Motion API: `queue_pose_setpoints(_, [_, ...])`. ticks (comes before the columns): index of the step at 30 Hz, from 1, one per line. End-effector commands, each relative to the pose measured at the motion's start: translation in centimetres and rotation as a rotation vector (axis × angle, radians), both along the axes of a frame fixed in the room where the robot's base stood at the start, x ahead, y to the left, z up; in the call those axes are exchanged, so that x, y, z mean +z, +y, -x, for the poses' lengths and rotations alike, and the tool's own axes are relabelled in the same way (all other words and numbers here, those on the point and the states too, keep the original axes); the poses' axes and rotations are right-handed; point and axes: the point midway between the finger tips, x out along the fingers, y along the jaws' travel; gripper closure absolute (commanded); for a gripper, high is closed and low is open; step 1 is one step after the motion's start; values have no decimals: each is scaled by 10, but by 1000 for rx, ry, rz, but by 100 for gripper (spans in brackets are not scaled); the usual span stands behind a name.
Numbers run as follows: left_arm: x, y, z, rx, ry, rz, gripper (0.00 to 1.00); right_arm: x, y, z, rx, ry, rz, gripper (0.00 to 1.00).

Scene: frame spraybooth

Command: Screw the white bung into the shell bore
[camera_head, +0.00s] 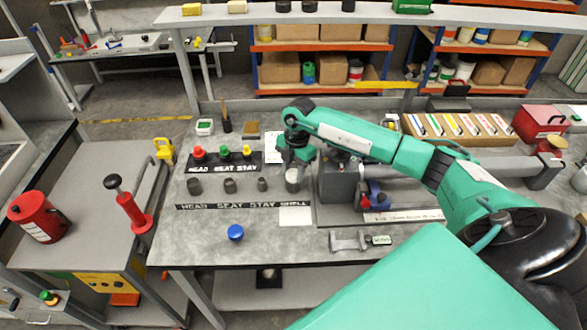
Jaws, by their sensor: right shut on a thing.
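My right gripper (291,165) reaches in from the right and points down over the right end of the bench's row of grey bores. It is shut on the white bung (292,174), which shows as a pale piece just under the fingers. The bung is at the top of the grey shell bore (292,187), lined up with it and looking upright. I cannot tell how deep it sits, since the fingers hide part of it. My left gripper is not in view.
Other grey bores (230,186) stand to the left behind a label strip (240,206). Red, green and yellow bungs (247,151) stand in a black rack behind. A grey block (338,180) is close right of the gripper. A blue knob (235,232) lies in front.

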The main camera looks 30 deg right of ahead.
Motion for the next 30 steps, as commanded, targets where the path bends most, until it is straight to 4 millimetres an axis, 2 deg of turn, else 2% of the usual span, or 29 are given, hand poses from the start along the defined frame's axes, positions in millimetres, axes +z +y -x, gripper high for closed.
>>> queue_pose_setpoints(3, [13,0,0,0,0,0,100,4,0,1,-132,0,0,80])
queue_pose_setpoints(9, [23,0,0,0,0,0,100,2,0,1,-314,0,0,80])
queue_pose_setpoints(21, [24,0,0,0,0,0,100,1,0,0,-356,0,0,80])
queue_pose_setpoints(30, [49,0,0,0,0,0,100,3,1,1,-659,1,0,80])
